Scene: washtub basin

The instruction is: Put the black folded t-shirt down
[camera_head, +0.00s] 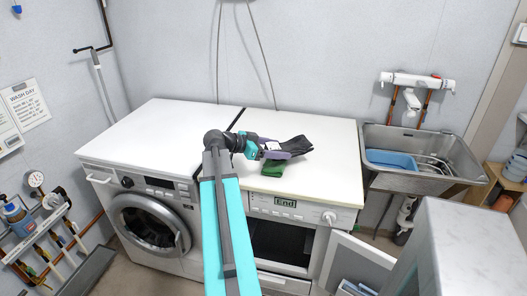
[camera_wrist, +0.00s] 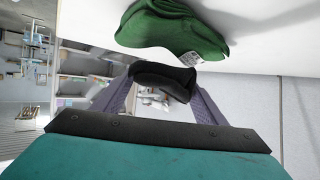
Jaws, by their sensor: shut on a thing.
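The black folded t-shirt (camera_head: 292,142) is between the fingers of my gripper (camera_head: 283,151), over the white top of the right machine. In the wrist view the t-shirt (camera_wrist: 163,78) shows as a dark bundle between the two purple-grey fingers of my gripper (camera_wrist: 160,98), which is shut on it. A dark green folded cloth (camera_head: 272,168) lies on the same top, just in front of the t-shirt. It also shows in the wrist view (camera_wrist: 172,28). I cannot tell whether the t-shirt touches the top.
The white top (camera_head: 335,165) is clear right of and behind the t-shirt. The washing machine (camera_head: 150,222) on the left has a bare top. A metal sink (camera_head: 440,182) with a blue basin (camera_head: 390,160) stands at the right. The right machine's door (camera_head: 358,262) hangs open.

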